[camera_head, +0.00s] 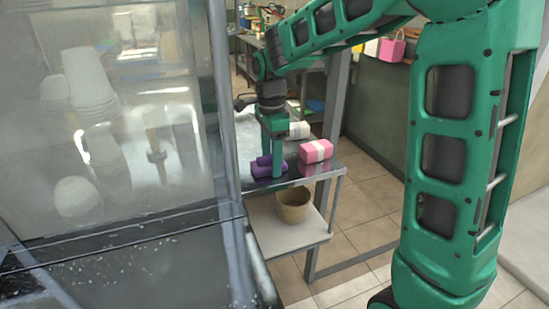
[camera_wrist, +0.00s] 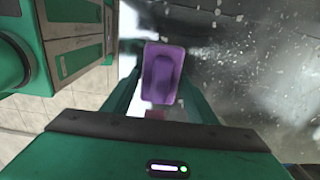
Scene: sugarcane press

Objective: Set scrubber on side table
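The purple scrubber (camera_head: 263,168) is at the front left of the side table (camera_head: 318,168), at the level of its metal top. I cannot tell whether it touches the top. My gripper (camera_head: 277,165) points down at it, with a green finger in front of it in the head view. In the wrist view the scrubber (camera_wrist: 164,72) lies between the two fingertips of my gripper (camera_wrist: 164,80), which appear to meet its sides. The gripper looks shut on it.
A pink block with a pale band (camera_head: 317,151) sits right of the scrubber, with a white item (camera_head: 299,130) behind. A clear-walled case (camera_head: 120,120) stands close on the left. Tiled floor (camera_head: 365,215) lies right.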

